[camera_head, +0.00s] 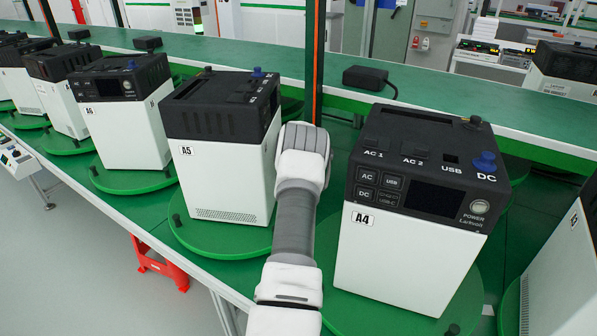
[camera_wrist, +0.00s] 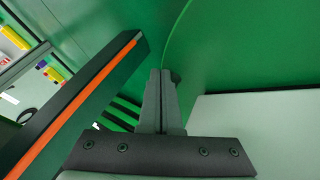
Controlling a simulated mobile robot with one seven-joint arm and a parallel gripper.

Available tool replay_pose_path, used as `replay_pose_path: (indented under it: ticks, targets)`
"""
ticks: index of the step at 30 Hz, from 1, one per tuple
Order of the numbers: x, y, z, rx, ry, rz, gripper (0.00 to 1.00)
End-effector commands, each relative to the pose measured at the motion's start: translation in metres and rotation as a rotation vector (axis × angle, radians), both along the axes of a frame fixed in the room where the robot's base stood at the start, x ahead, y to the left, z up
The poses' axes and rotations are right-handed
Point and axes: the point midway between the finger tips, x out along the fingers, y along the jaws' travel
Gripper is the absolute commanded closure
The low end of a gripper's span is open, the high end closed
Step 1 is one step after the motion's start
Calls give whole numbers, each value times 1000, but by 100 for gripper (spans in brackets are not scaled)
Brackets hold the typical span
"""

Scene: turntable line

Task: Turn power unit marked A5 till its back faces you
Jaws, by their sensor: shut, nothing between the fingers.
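The power unit marked A5 (camera_head: 232,165) stands upright on a round green turntable (camera_head: 215,243), left of centre in the head view. It has a white body and a black top. The face towards me has the A5 label and a vent grille low down, with no screen or sockets. My arm reaches up along its right side, and its hand is hidden behind my wrist. In the wrist view my gripper (camera_wrist: 163,75) is shut and empty, over green surfaces. A pale flat wall lies to its right; I cannot tell which unit it belongs to, and no contact is visible.
The unit marked A4 (camera_head: 408,240) stands close on the right of my arm, its screen side towards me. A dark post with an orange stripe (camera_head: 315,60) rises behind my wrist; it also shows in the wrist view (camera_wrist: 85,95). A black adapter (camera_head: 367,78) lies behind.

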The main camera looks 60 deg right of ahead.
Motion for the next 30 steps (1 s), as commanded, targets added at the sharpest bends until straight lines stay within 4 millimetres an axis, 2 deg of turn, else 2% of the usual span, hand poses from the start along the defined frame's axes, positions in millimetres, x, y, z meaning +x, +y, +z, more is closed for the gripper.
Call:
replay_pose_path:
  ticks: [14, 19, 30]
  targets:
    - [0, 3, 6, -2, -1, 1, 100]
    - [-5, 14, 22, -2, 0, 3, 100]
    - [-20, 48, 71, -2, 0, 1, 100]
